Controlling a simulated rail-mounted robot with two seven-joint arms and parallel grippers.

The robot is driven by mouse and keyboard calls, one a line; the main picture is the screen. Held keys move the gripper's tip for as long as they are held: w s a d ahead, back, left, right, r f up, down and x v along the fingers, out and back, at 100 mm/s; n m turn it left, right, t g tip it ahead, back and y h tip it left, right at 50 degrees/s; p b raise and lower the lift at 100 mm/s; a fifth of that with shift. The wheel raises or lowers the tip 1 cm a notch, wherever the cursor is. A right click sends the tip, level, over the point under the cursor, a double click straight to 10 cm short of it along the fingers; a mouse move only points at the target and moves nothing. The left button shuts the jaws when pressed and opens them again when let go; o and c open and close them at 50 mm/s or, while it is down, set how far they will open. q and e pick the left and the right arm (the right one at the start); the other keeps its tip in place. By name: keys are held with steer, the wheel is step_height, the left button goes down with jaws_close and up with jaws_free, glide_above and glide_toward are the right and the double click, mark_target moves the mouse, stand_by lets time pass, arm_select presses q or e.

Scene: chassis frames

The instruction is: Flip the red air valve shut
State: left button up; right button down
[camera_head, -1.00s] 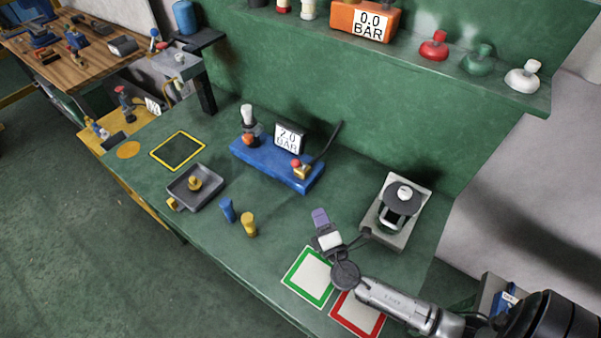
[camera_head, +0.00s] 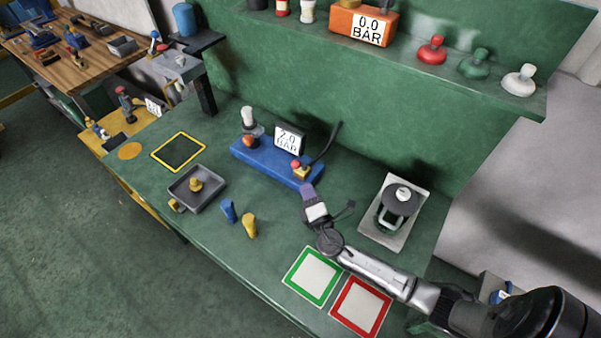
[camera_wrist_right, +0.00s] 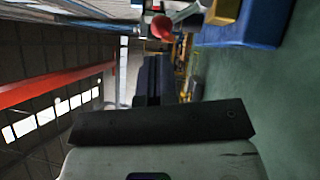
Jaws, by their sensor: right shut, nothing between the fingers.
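The red air valve (camera_head: 295,163) sits with a brass body at the right end of a blue base (camera_head: 265,158) on the green bench. Its red part also shows at the top of the right wrist view (camera_wrist_right: 162,27), beside the blue base (camera_wrist_right: 252,24). A gauge (camera_head: 289,140) reading 2.0 BAR stands behind the base. My right gripper (camera_head: 307,190) is shut and empty, just in front of the base's right end, apart from the valve as far as I can tell. My left gripper is not in view.
A grey tray (camera_head: 213,184), a blue peg (camera_head: 228,211) and a yellow peg (camera_head: 249,226) are left of my right arm. A grey fixture (camera_head: 413,224) stands to its right. Green (camera_head: 297,293) and red (camera_head: 340,314) framed pads lie in front. A black hose rises behind the valve.

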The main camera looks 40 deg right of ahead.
mark_target(297, 168)
steer(key=x, duration=0.5)
steer(key=shift+w+p, duration=0.15)
steer(key=shift+p, duration=0.15)
steer(key=shift+w+d, duration=0.15)
steer(key=shift+w, duration=0.1)
steer(key=shift+r, duration=0.2)
